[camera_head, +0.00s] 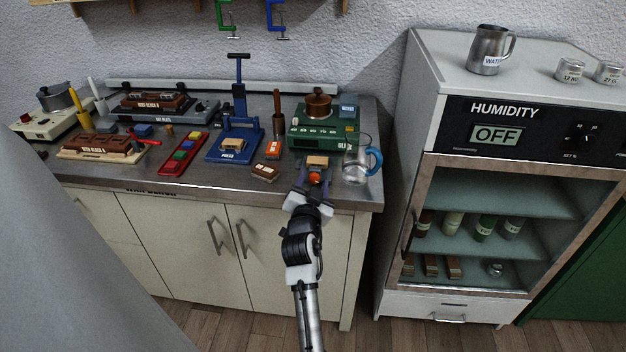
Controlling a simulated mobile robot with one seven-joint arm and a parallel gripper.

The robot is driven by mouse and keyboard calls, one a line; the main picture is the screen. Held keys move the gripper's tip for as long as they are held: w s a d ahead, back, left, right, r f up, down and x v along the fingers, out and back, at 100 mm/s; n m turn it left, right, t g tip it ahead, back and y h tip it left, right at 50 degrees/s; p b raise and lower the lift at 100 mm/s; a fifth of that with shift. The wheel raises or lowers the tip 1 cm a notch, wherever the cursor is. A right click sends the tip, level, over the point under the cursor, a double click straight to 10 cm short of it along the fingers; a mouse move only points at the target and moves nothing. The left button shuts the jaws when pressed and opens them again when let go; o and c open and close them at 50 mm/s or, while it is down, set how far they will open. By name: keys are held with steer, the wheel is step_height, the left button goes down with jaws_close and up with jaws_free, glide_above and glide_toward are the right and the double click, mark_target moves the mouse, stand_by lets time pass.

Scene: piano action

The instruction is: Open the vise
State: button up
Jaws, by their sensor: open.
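A small bluish-purple vise (318,174) sits at the front right edge of the workbench. A tan wooden block (317,160) sits at its top, apparently between its jaws. An orange-red knob (314,179) faces the front of the bench. My gripper (313,185) is open at the knob, with its fingers on either side of it. Whether the fingers touch the knob cannot be told. The arm comes up from below and hides the lower part of the vise.
A glass mug with a blue handle (358,165) stands close to the right of the vise. A green glue pot unit (324,130) stands behind. A brown block (265,172) lies to the left. The humidity cabinet (408,120) stands right of the workbench (225,182).

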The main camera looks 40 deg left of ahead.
steer(key=shift+w+a, duration=0.1)
steer(key=shift+w, duration=0.05)
steer(key=c, duration=1)
steer(key=shift+o, duration=0.2)
